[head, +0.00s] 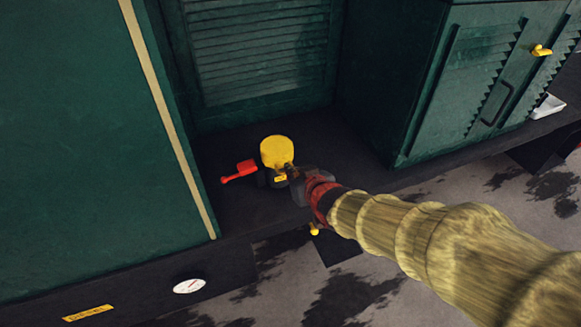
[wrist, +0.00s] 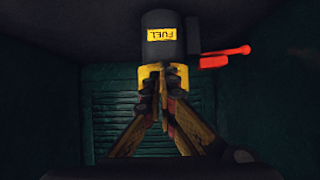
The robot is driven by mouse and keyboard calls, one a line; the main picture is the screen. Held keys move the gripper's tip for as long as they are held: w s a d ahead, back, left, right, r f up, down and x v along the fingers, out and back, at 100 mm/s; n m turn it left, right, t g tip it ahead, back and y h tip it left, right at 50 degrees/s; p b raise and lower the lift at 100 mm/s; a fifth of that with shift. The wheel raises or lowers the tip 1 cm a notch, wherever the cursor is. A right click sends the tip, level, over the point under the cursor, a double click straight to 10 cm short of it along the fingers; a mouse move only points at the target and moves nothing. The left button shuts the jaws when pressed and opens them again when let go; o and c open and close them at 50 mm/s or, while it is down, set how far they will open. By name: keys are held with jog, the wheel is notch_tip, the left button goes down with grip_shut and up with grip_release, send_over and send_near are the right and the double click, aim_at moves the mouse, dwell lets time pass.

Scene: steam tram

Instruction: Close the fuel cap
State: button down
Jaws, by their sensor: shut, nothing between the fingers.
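The fuel cap (head: 277,151) is a round yellow piece at the top of a short black filler pipe. In the wrist view its yellow edge (wrist: 150,74) shows on both sides of my fingers. The black filler (wrist: 165,45) carries a yellow FUEL label, upside down in that view. A red lever (head: 239,172) sticks out from the filler's side. My gripper (head: 291,174) is shut and empty, its tips in front of the cap's lower part. I cannot tell whether they touch it. The cap's hinge is hidden, and I cannot tell how far open it is.
A green louvred panel (head: 262,50) stands behind the filler. A green wall (head: 85,130) rises on the left and a green louvred cabinet (head: 470,85) on the right. The dark ledge (head: 225,205) around the filler is mostly bare.

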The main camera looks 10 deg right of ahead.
jog(key=shift+s+f+b, duration=0.1)
jog(key=shift+f+b, duration=0.2)
jog(key=shift+f, duration=0.4)
